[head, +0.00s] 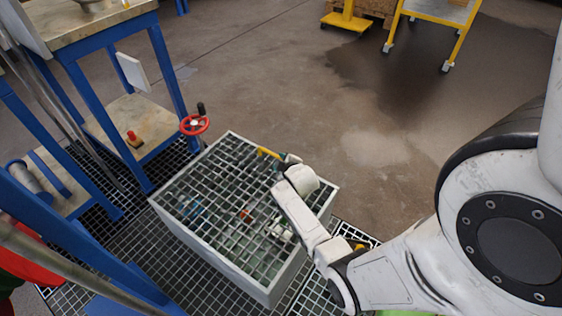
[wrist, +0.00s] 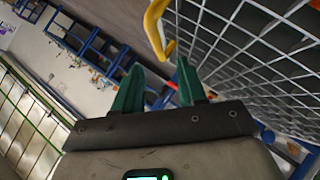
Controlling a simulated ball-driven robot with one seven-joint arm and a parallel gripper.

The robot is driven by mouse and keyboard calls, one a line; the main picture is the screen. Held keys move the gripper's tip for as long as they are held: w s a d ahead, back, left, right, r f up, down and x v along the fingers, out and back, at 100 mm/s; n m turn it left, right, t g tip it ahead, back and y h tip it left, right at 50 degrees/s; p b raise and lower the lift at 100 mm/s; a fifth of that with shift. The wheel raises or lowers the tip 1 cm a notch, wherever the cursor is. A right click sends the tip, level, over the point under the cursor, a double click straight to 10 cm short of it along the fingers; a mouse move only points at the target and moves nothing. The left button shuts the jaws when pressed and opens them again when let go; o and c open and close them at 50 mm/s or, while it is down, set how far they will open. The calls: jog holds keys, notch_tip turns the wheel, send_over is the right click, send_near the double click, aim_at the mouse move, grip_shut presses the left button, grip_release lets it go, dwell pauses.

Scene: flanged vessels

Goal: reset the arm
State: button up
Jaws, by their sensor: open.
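My gripper (wrist: 160,88) shows two green fingers standing apart in the wrist view, with nothing between them. In the head view my white arm reaches from the right over the grey grated crate (head: 228,265). My gripper end (head: 286,161) is small there, near the crate's far right edge, and its fingers are hard to make out. A curved yellow bar (wrist: 155,28) is just beyond the fingertips in the wrist view; I cannot tell if it touches them. A yellow piece also shows beside the gripper in the head view (head: 268,153).
A blue-framed workbench (head: 110,35) stands at the left, with a red handwheel (head: 194,124) beside the crate's far corner. Yellow carts (head: 440,12) stand at the back. The concrete floor (head: 290,80) beyond the crate is clear. White wire mesh (wrist: 255,50) fills the wrist view's right.

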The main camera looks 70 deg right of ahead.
dwell(0.4)
jog(key=a+r+g+y, duration=0.2)
jog(key=a+y, duration=0.3)
jog(key=a, duration=1.6)
jog(key=s+a+r+g+y, duration=0.2)
jog(key=s+a+r, duration=0.2)
jog(key=s+a, duration=0.3)
jog(key=s+a+r+g+y, duration=0.2)
jog(key=s+a+r, duration=0.25)
jog(key=a, duration=0.35)
notch_tip(320, 180, up, 28)
jog(key=s+p, duration=0.1)
jog(key=p, duration=2.7)
jog(key=shift+a+f+m, duration=0.15)
jog(key=shift+a+m, duration=0.15)
jog(key=shift+m, duration=0.1)
